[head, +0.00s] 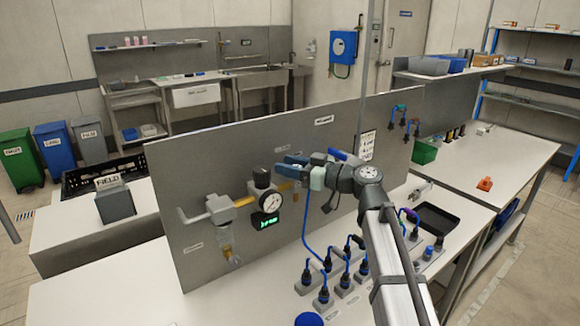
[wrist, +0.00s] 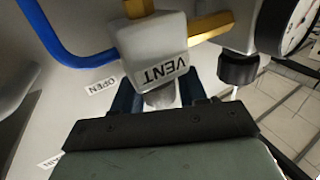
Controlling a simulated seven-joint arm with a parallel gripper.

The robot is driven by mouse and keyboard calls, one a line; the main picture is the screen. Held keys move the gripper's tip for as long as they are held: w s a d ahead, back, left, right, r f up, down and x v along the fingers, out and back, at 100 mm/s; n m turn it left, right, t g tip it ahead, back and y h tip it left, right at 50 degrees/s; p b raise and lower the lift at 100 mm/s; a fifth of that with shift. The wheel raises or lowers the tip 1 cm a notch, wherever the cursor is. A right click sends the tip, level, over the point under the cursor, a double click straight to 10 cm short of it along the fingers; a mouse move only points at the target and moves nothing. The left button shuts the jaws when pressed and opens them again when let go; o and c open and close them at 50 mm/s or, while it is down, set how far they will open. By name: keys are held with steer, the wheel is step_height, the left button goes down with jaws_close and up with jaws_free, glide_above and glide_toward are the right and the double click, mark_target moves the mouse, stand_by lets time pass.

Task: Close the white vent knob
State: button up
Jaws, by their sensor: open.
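The white vent block (wrist: 150,48), lettered VENT, sits on a yellow pipe on the grey panel in the wrist view, close in front of my gripper. A small pale, rounded stub (wrist: 160,98) shows below it, between my fingers; I cannot tell if they touch it. My gripper (wrist: 157,92) is open, its dark blue fingers on either side of the stub. An OPEN label (wrist: 102,87) is on the panel to the left. In the head view my gripper (head: 287,165) is at the panel, right of the gauge, and hides the knob.
The upright grey panel (head: 230,151) carries a round gauge (head: 270,202), a green-lit display (head: 264,220) and a left-hand valve (head: 222,208). A blue hose (wrist: 60,45) runs beside the vent block. Several dark plugs and a black tray (head: 440,217) occupy the bench at right.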

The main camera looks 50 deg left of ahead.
steer(key=c, duration=0.7)
steer(key=shift+o, duration=0.2)
steer(key=shift+n+g, duration=0.3)
steer(key=shift+g, duration=0.1)
steer(key=shift+s+n+g+h, duration=0.1)
steer(key=shift+n+g+h, duration=0.4)
steer(key=shift+g+h, duration=0.15)
steer(key=o, duration=0.7)
steer(key=shift+c, duration=0.2)
steer(key=shift+r, duration=0.1)
step_height(320, 180, up, 10)
steer(key=shift+f, duration=0.1)
